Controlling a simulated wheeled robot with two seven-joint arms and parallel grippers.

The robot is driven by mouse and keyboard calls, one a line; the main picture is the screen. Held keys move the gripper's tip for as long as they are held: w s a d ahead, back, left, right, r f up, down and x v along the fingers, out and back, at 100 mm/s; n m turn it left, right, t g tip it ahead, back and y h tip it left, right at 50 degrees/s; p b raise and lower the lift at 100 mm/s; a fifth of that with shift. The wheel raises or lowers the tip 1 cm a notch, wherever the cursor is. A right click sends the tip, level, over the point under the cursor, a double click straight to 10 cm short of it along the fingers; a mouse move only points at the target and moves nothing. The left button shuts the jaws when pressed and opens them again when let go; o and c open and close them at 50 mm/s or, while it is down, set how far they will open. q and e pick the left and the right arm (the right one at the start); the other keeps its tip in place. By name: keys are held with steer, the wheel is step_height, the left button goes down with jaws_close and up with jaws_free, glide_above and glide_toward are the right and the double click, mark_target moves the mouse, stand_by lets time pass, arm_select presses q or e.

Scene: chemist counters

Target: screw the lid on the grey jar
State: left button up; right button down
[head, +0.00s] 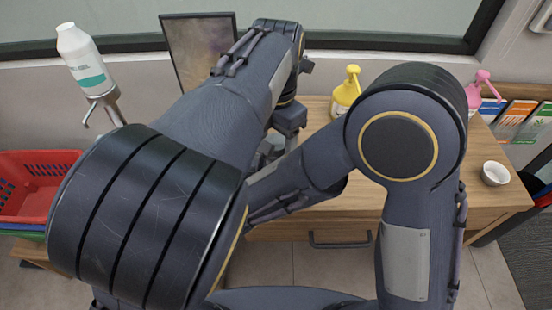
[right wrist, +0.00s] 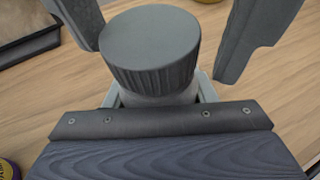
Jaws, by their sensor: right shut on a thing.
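In the right wrist view the grey lid (right wrist: 150,42), round with a ribbed side, sits on top of the grey jar (right wrist: 182,98). Only a little of the jar shows under it. My right gripper (right wrist: 160,92) is shut on the jar below the lid. The dark fingers of my left gripper (right wrist: 160,62) stand apart on either side of the lid, open and clear of it. In the head view my left gripper (head: 288,120) is over the desk, and my arms hide the jar, the lid and most of the right gripper.
A dark-framed panel (head: 198,45) stands behind. A red basket (head: 25,195) and a white bottle (head: 82,55) are at left.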

arm_select(q)
steer(key=c, duration=1)
steer(key=shift+o, duration=0.2)
steer(key=m, duration=0.3)
steer(key=o, duration=1.1)
steer(key=shift+r, duration=0.1)
steer(key=shift+r, duration=2.2)
steer(key=shift+c, duration=0.6)
